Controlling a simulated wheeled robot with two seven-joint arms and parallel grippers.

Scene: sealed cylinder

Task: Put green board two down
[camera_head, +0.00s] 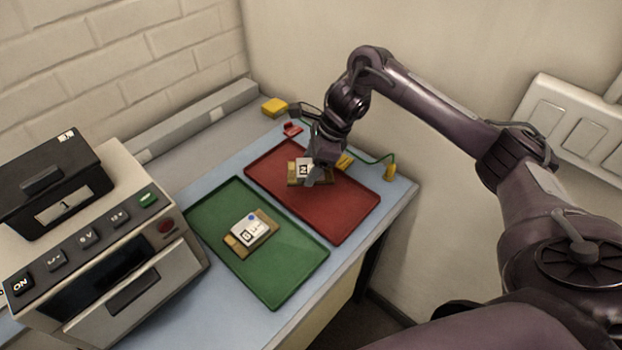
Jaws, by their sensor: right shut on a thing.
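A board with a white label marked like a 2 turned on its side (297,171) is at the upper left part of the red tray (335,220). It looks tan or gold at its edges. My right gripper (312,181) reaches down from the upper right and is shut on this board. The fingers hide part of it, and I cannot tell whether it touches the tray. Another board with a white label and a blue dot (251,231) lies in the green tray (285,285). My left gripper is not in view.
A tester with buttons (120,255) and a black block marked 1 (55,190) stands at the left.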

